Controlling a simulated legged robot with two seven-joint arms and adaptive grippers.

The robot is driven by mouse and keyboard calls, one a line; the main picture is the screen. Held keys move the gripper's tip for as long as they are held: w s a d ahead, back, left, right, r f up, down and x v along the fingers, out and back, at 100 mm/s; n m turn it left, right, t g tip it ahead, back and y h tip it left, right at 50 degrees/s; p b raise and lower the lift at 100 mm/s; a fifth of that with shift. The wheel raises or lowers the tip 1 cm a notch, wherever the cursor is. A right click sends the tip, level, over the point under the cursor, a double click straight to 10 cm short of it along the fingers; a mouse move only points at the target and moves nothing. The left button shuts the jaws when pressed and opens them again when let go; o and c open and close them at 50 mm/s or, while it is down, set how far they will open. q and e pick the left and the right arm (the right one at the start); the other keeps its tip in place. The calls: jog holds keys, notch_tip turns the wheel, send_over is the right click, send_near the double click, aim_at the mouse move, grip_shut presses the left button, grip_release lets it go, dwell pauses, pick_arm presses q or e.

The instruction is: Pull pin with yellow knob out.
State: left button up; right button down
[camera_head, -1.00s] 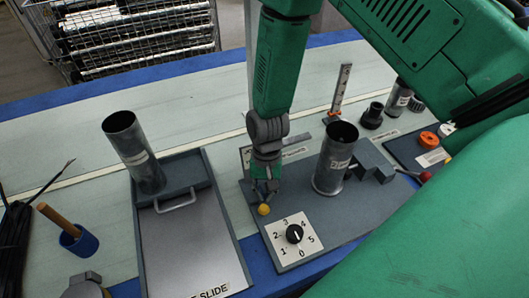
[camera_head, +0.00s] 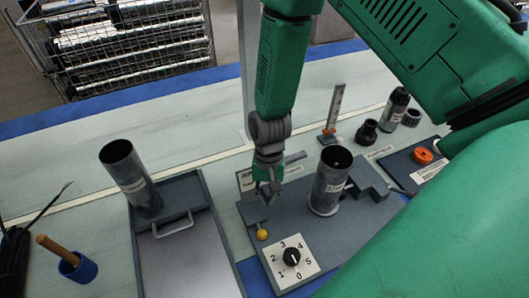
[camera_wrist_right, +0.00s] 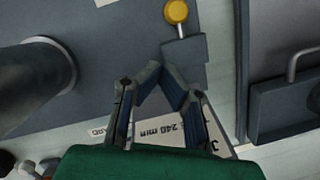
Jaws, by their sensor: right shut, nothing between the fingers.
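The yellow knob (camera_head: 262,234) sits on the end of a short metal pin, on the grey plate (camera_head: 330,250) behind the numbered dial. The wrist view shows the knob (camera_wrist_right: 176,11) at the top, with its pin (camera_wrist_right: 180,31) running into a small grey block (camera_wrist_right: 185,55). My right gripper (camera_head: 272,200) is above the plate, on the far side of the knob and apart from it. In the wrist view its fingertips (camera_wrist_right: 161,73) are together and empty, near the block. I cannot tell whether they touch the block. My left gripper is out of view.
The numbered dial (camera_head: 291,257) is in front of the knob. A metal tube (camera_head: 330,182) stands upright to the right. On the left, another tube (camera_head: 130,180) leans over a slide tray (camera_head: 190,265). Beyond the plate are a ruler stand (camera_head: 333,115) and dark cylinders.

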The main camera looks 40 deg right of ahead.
jog(key=s+a+v, duration=0.1)
jog(key=v, duration=0.4)
send_over(265, 226)
jog(key=w+d, duration=0.3)
jog(key=d+m+b, duration=0.2)
jog(key=m+b, duration=0.2)
jog(key=b, duration=0.3)
jog(key=shift+t, duration=0.3)
jog(key=f+b, duration=0.1)
jog(key=f, duration=0.1)
jog(key=a+f+b, duration=0.1)
jog(key=f, duration=0.2)
jog(key=s+f, duration=0.1)
jog(key=f, duration=0.1)
jog(key=shift+a+f+b, duration=0.15)
jog(key=shift+a+b, duration=0.2)
jog(key=shift+b, duration=0.05)
jog(key=shift+s+a+f+y+b, duration=0.3)
jog(key=shift+s+a+f+b, duration=0.2)
jog(key=shift+s+a+f, duration=0.5)
jog(key=shift+a+f, duration=0.1)
jog(key=shift+a, duration=0.35)
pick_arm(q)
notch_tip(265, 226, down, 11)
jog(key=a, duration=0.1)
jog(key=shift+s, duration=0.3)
pick_arm(e)
jog(key=shift+a, duration=0.3)
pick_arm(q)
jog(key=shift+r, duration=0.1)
